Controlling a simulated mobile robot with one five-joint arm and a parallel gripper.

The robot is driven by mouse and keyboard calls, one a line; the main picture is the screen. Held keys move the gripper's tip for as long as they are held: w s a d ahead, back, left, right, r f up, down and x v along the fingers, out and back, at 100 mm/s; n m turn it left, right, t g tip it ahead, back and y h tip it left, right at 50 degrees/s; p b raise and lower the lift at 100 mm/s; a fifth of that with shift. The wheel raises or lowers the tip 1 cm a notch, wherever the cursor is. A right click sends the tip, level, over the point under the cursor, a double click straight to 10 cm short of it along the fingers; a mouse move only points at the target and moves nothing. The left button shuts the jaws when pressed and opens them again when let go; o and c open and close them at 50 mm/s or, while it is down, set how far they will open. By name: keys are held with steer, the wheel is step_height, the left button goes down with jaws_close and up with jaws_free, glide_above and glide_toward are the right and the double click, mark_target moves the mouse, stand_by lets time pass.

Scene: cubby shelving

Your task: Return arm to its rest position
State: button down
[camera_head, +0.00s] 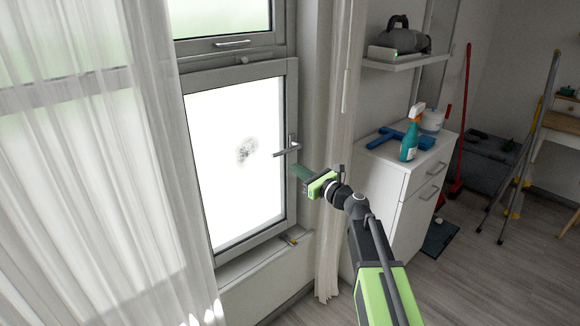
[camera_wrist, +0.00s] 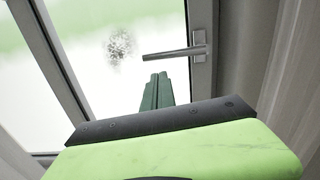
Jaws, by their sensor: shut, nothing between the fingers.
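My arm reaches up from the lower right in the head view, with my gripper (camera_head: 299,171) at its end in front of the window's right frame. The gripper points left, just below the window handle (camera_head: 289,149). In the wrist view its dark green fingers (camera_wrist: 158,83) lie side by side, shut with nothing between them. The handle (camera_wrist: 176,53) lies beyond the fingertips there; I cannot tell whether they touch it. The handle lies about level, pointing left. A dark smudge (camera_head: 247,150) marks the window pane; it also shows in the wrist view (camera_wrist: 120,46).
A sheer curtain (camera_head: 95,180) hangs at left, and a narrow curtain (camera_head: 334,215) hangs behind my gripper. A white cabinet (camera_head: 400,190) right of the arm carries a spray bottle (camera_head: 409,142) and a blue squeegee (camera_head: 386,137). A shelf (camera_head: 398,62) is above. Open floor lies lower right.

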steer(key=shift+v, duration=0.95)
steer(key=shift+d, duration=0.1)
steer(key=s+d+f+n+g+h, duration=0.4)
steer(key=s+d+f+n+g, duration=0.1)
steer(key=s+f+n, duration=0.5)
steer(key=s+d+f+n+g+h, duration=0.45)
steer(key=s+f+n, duration=0.4)
steer(key=f, duration=0.35)
steer(key=s+d+f+n+g+h, duration=0.3)
steer(key=s+d+n+h, duration=0.2)
steer(key=s+d+n, duration=0.35)
step_height(320, 180, up, 22)
steer(key=d+m+p, duration=0.1)
steer(key=p, duration=2)
steer(key=shift+d+p, duration=0.3)
steer(key=shift+p, duration=0.1)
steer(key=shift+w+f, duration=0.1)
steer(key=shift+w, duration=0.05)
